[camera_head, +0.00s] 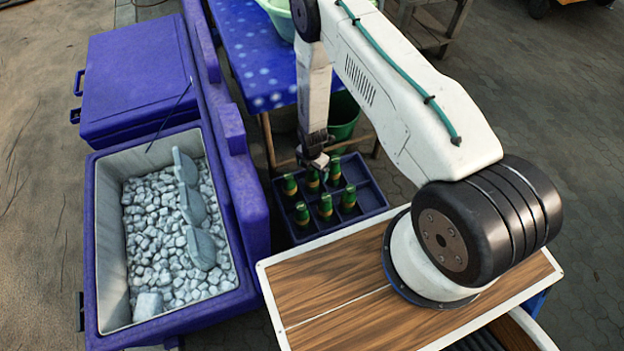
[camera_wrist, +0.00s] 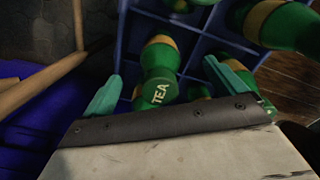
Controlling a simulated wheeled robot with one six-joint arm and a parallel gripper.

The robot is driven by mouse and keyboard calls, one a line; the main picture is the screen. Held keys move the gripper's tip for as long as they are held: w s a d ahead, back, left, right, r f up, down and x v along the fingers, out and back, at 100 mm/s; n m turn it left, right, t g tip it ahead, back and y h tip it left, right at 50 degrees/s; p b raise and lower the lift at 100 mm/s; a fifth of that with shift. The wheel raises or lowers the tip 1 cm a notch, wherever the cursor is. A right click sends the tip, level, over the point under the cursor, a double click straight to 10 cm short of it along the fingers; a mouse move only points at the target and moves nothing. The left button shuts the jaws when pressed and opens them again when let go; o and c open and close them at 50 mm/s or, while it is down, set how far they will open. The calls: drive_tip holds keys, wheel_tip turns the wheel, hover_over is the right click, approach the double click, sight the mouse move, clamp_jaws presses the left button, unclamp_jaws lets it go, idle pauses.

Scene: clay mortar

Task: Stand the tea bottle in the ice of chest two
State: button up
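A green tea bottle (camera_wrist: 160,92) with "TEA" on its cap stands in a blue divided crate (camera_head: 372,197), its cap facing the wrist camera. My gripper (camera_wrist: 162,70) is open, with one teal finger on each side of the bottle's top and visible gaps between. In the head view my gripper (camera_head: 319,160) hangs over the back of the crate, partly hiding the bottle there. The open blue chest (camera_head: 101,240) at left holds whitish ice chunks (camera_head: 160,230), with several flat grey-blue shapes on the right side. No chest number is legible.
Several other green bottles (camera_head: 326,206) stand close by in the crate. A closed blue lid section (camera_head: 135,75) adjoins the ice. A raised blue panel (camera_head: 245,185) stands between ice and crate. A blue table (camera_head: 255,55) and green bucket (camera_head: 344,115) are behind.

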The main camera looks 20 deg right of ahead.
drive_tip(key=c, duration=1.6)
wheel_tip(320, 180, up, 19)
